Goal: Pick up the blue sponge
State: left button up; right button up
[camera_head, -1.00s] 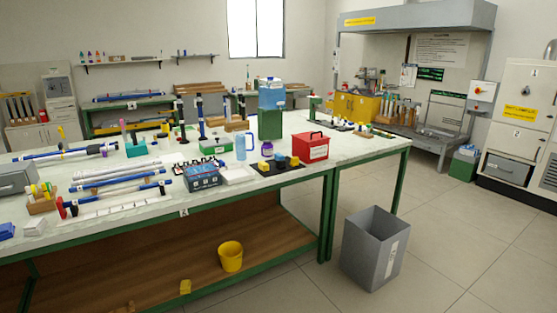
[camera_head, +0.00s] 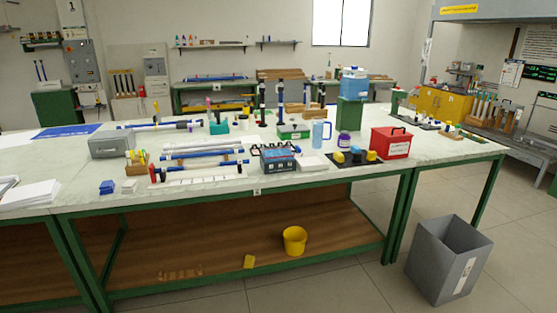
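A small blue block that looks like the blue sponge (camera_head: 107,187) lies on the white top of the workbench (camera_head: 75,190), close to its front edge on the left. A small white block (camera_head: 129,186) lies just to its right, with a narrow gap. Neither of my grippers is in view, so nothing shows of their state.
A grey metal box (camera_head: 110,146) stands behind the blue block. A holder with coloured tools (camera_head: 136,162) and a red-ended rod stand to its right. White papers (camera_head: 30,194) lie to its left. A grey bin (camera_head: 447,259) stands on the floor at right.

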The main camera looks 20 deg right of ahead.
aim_at(354, 149)
jog(key=i+l, duration=0.45)
jog(key=l, duration=0.2)
jog(key=i+l, duration=0.95)
jog(key=l, duration=0.3)
jog(key=i+l, duration=0.45)
jog(key=l, duration=0.15)
jog(key=l+z, duration=0.05)
